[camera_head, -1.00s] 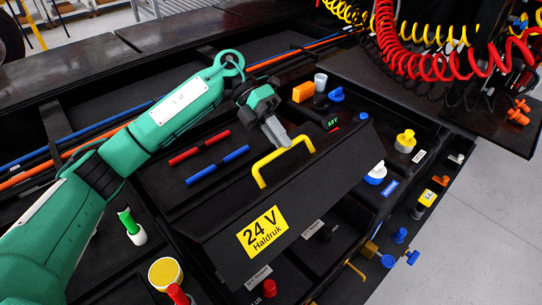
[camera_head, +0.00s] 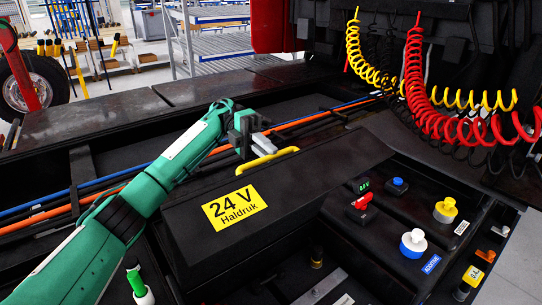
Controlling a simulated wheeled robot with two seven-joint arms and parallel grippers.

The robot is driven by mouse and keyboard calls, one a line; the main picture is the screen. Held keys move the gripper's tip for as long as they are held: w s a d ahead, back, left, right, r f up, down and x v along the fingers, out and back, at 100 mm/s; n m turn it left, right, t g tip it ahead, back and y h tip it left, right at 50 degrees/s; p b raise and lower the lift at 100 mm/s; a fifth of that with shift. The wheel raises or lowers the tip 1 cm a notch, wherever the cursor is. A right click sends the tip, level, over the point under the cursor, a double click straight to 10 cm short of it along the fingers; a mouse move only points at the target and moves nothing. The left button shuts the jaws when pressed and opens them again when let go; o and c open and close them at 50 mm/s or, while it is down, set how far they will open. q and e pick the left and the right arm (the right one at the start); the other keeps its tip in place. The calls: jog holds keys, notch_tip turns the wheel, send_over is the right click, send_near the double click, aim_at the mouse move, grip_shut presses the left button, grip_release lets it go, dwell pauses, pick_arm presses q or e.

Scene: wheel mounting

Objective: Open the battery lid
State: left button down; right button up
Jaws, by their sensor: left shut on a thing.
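The black battery lid (camera_head: 325,165) has a yellow label (camera_head: 234,207) reading "24 V Haldruk" on its front face. A yellow handle (camera_head: 268,160) stands on its upper side. My left gripper (camera_head: 259,143) comes in from the left and is shut on this handle; the fingertips partly hide the grip. Small parts show in the dark space below the lid's front edge, and I cannot tell exactly how far the lid is tilted. My right gripper is not in view.
A panel with a red switch (camera_head: 363,202), a white-and-blue knob (camera_head: 413,243) and a yellow knob (camera_head: 445,210) lies right of the lid. Red coiled hoses (camera_head: 470,130) hang at the back right. Blue and orange lines run behind my left arm.

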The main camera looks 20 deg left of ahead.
pick_arm(q)
jog(key=c, duration=1.5)
grip_release()
jog(key=shift+o, duration=0.2)
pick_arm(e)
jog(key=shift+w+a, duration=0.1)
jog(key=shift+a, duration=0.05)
